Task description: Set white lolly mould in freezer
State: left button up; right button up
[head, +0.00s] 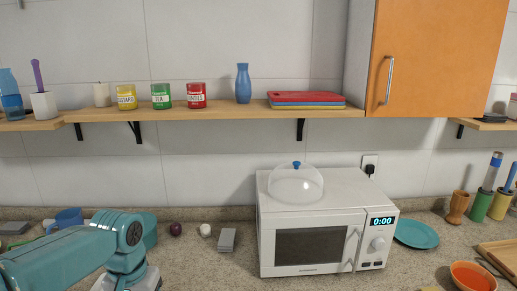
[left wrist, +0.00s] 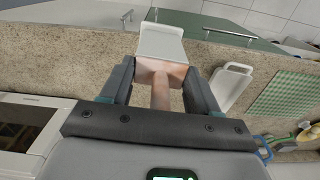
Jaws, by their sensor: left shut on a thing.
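My left gripper (left wrist: 162,88) shows in the left wrist view with its two dark fingers either side of a pale thing, shut on it. I cannot identify a freezer in either view. My right gripper is not in view.
A white microwave (head: 282,245) stands on the counter with a clear dome (head: 296,186) on top. A teal plate (head: 416,234), orange bowl (head: 472,277) and small grey block (head: 227,240) are nearby. A wooden shelf (head: 215,115) and orange cupboard door (head: 437,60) are above.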

pick_arm(q)
jog(key=d+f, duration=0.2)
jog(key=f, duration=0.3)
jog(key=s+d+f, duration=0.1)
jog(key=d+f, duration=0.1)
jog(key=f, duration=0.4)
jog(key=shift+s+d+f, duration=0.15)
jog(key=shift+s+d, duration=0.1)
jog(key=shift+s, duration=0.1)
